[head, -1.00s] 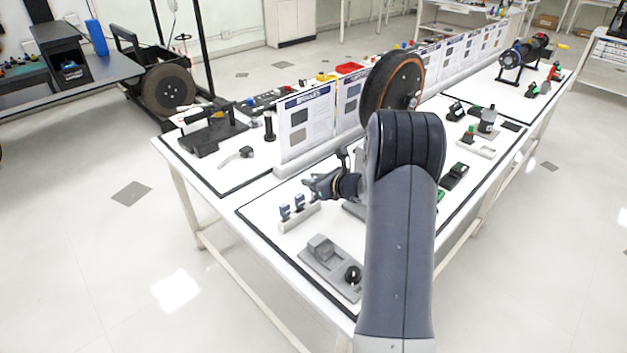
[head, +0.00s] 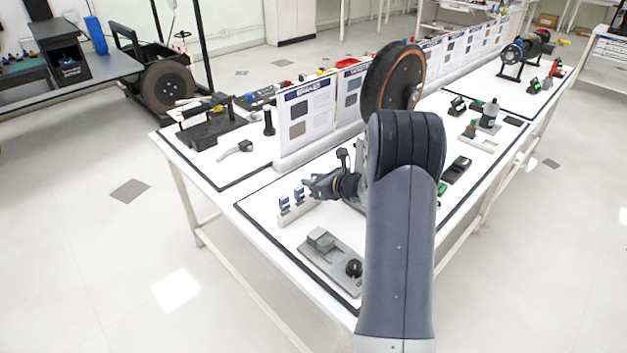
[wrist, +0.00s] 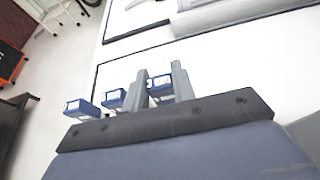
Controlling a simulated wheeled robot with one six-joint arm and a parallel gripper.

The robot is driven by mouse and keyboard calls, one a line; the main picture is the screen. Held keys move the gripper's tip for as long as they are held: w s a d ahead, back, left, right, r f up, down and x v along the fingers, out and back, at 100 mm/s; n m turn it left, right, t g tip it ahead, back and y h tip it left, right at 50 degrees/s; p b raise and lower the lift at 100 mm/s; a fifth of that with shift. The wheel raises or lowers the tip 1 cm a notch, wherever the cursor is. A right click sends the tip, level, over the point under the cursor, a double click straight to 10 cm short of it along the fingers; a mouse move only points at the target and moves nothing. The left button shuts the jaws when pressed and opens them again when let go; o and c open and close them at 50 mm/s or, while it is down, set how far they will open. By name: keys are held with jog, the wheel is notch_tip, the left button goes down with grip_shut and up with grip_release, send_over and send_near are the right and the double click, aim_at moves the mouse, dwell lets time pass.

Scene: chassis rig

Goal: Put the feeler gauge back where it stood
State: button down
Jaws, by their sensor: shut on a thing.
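My gripper (head: 310,187) is at the right end of a pale grey rack (head: 300,213) on the white table in the head view. Two blue-topped gauges (head: 291,198) stand upright in the rack. In the wrist view, my gripper (wrist: 159,70) is shut on a blue feeler gauge (wrist: 158,83), which shows between the fingers. Two similar blue gauges (wrist: 80,108) (wrist: 113,98) are left of the fingers, in a row with the held one. The lower part of the held gauge is hidden, so I cannot tell whether it touches the rack.
A grey fixture with a block (head: 322,239) and a black knob (head: 354,268) lies in front of the rack. A large wheel (head: 392,80) and upright display boards (head: 306,108) stand behind. My arm hides part of the table. Bare table lies left of the rack.

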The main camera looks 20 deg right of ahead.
dwell(0.3)
jog(key=c, duration=1.1)
grip_release()
jog(key=shift+s, duration=0.1)
jog(key=v, duration=1)
jog(key=shift+s+d+r, duration=0.15)
jog(key=shift+s+d, duration=0.05)
jog(key=shift+s, duration=0.05)
